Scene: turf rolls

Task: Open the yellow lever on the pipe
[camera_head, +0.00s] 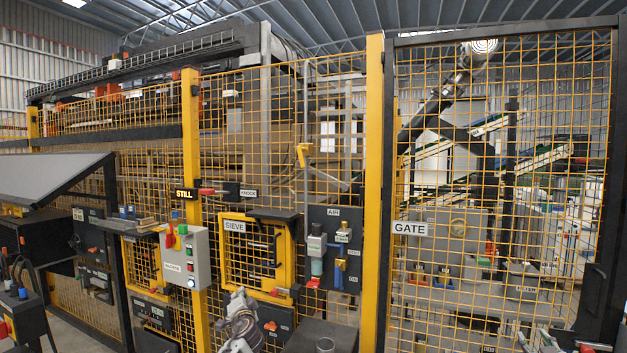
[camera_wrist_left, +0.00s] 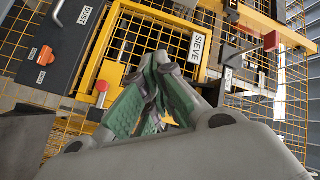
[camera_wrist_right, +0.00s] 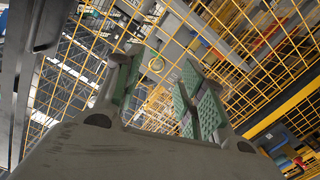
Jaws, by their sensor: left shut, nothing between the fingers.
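I cannot make out the lever in either wrist view.
The yellow-framed SIEVE panel (camera_head: 234,226), the grey control box (camera_head: 186,258) with a red switch and the AIR panel (camera_head: 334,212) line the fence. A yellow post (camera_head: 374,180) stands right of the lever. The mesh GATE (camera_head: 410,229) is at the right.

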